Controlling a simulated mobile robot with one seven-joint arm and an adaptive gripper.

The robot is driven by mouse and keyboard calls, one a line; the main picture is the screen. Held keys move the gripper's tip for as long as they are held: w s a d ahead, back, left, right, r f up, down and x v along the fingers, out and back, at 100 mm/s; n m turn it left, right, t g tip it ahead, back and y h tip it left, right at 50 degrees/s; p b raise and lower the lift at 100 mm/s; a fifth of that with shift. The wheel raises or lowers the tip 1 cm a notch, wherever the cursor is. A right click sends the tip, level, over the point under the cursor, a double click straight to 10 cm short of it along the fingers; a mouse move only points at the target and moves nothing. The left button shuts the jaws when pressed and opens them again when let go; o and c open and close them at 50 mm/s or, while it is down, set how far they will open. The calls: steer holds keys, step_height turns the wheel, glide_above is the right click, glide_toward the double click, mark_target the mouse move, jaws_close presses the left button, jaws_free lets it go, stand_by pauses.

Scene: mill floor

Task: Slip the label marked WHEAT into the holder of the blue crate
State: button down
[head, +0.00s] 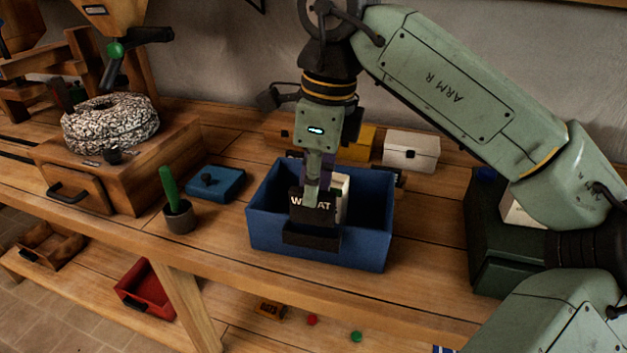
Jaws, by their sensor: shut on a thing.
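The blue crate (365,225) stands open on the wooden bench, with a dark holder (312,236) on its front wall. The label marked WHEAT (298,203) is a dark card with pale letters, and a finger of my gripper covers its middle letters. My gripper (313,195) points down at the crate's front and is shut on the label. The label is upright just above the holder; I cannot tell whether its lower edge is inside. A pale object (342,190) shows inside the crate behind the gripper.
A white box (411,151) and a yellow box (359,141) stand behind the crate. A blue lid (215,183) and a dark pot with a green stick (178,209) are to the left, near the millstone (110,124). A dark green case (490,235) stands at the right.

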mark_target(314, 222)
steer(key=shift+f+b, duration=1.1)
steer(key=shift+f, duration=0.55)
steer(key=c, duration=1.6)
jaws_free()
steer(key=shift+o, duration=0.2)
steer(key=shift+r, duration=0.1)
steer(key=r, duration=0.4)
steer(key=d+r, duration=0.1)
steer(key=r, duration=0.6)
steer(key=shift+s+d+r, duration=0.2)
steer(key=shift+r, duration=0.2)
